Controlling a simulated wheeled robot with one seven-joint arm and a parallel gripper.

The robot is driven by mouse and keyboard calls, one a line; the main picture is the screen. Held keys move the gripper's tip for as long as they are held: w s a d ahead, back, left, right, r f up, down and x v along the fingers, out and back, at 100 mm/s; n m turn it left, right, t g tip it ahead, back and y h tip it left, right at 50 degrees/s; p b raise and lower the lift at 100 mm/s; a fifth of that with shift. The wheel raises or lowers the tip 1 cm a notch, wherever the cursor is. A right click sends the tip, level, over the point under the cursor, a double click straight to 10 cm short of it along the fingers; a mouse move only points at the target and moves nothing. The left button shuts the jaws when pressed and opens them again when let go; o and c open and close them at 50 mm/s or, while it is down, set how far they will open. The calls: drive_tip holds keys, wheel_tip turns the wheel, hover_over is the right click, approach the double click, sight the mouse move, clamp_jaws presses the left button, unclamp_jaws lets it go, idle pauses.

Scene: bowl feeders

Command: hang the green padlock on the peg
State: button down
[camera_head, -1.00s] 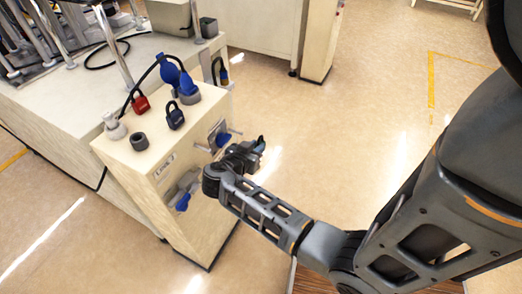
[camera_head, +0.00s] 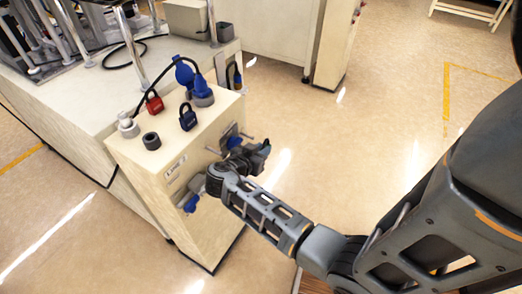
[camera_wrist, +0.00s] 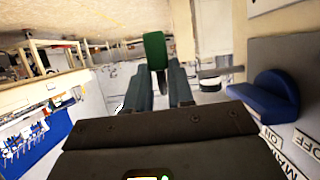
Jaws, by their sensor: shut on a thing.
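The green padlock (camera_wrist: 155,50) shows in the wrist view between the tips of my gripper (camera_wrist: 158,72), which is shut on it. In the head view my gripper (camera_head: 258,150) is beside the upper part of the cream cabinet's side panel, and the green padlock cannot be made out there. A thin grey peg (camera_wrist: 221,70) sticks out from the panel in the wrist view, just right of the padlock and apart from it. In the head view, thin rods (camera_head: 213,150) stick out near a blue switch handle. The padlock's shackle is not clear.
The blue switch handle (camera_wrist: 262,98) stands out from the panel close to my gripper's right. On the cabinet top (camera_head: 165,163) are a red padlock (camera_head: 154,103), a dark blue padlock (camera_head: 187,119), a grey ring and a blue plug. The floor to the right is clear.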

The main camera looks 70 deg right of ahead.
drive_tip(key=shift+w+d+r+b, duration=0.1)
drive_tip(key=shift+w+d+b, duration=0.05)
drive_tip(key=shift+w+b, duration=0.8)
idle(1.5)
drive_tip(key=shift+r, duration=0.15)
drive_tip(key=shift+s+d, duration=0.15)
drive_tip(key=shift+s, duration=0.05)
idle(0.9)
drive_tip(key=shift+s+b, duration=0.3)
drive_tip(key=shift+b, duration=0.05)
drive_tip(key=shift+f, duration=0.25)
drive_tip(key=shift+w+b, duration=0.3)
drive_tip(key=shift+w, duration=0.15)
idle(0.3)
